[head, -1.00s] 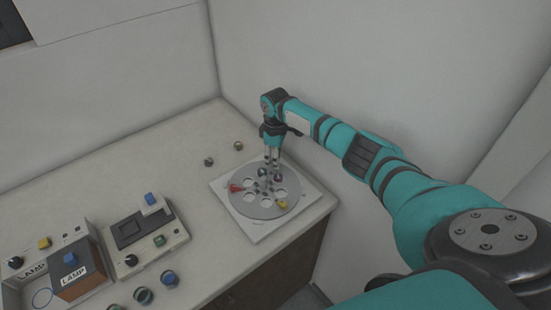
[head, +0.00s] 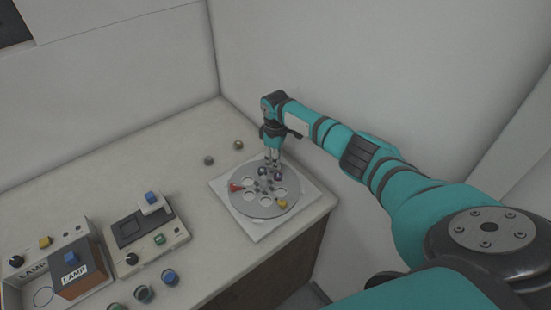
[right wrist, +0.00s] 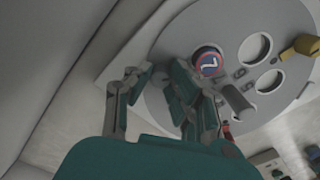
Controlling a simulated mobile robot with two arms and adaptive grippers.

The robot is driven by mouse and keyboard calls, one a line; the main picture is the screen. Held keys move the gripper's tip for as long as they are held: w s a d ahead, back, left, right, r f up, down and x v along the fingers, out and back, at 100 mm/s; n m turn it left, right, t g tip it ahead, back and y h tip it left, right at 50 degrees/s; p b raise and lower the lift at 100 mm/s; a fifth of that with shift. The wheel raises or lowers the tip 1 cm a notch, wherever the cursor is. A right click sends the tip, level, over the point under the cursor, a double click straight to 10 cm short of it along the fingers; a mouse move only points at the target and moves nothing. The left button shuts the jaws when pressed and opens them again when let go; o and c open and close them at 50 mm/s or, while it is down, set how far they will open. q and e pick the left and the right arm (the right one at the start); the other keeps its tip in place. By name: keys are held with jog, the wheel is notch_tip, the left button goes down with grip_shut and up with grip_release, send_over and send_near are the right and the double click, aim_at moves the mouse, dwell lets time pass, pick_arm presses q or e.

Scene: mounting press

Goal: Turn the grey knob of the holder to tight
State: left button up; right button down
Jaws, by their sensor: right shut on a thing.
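The holder is a round grey disc (head: 240,203) with several holes on a white square plate. It carries a red knob (head: 237,187) and a yellow knob (head: 282,203), which also shows in the right wrist view (right wrist: 302,46). My right gripper (head: 272,163) points down at the back of the disc, shut on the grey knob. Its fingers hide that knob almost wholly, so I cannot tell its angle. In the right wrist view the fingers (right wrist: 165,85) stand over the disc's edge. My left gripper is out of view.
Two small round pieces (head: 238,145) lie behind the plate. Several small round pieces (head: 143,294) lie in front. Walls are close behind and right of the holder.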

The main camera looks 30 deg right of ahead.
jog(key=m+p, duration=0.2)
jog(key=m, duration=0.1)
jog(key=shift+r, duration=0.1)
jog(key=shift+m+p, duration=0.6)
jog(key=shift+m, duration=0.8)
jog(key=c, duration=1.5)
grip_release()
notch_tip(320, 180, up, 12)
jog(key=shift+f, duration=0.1)
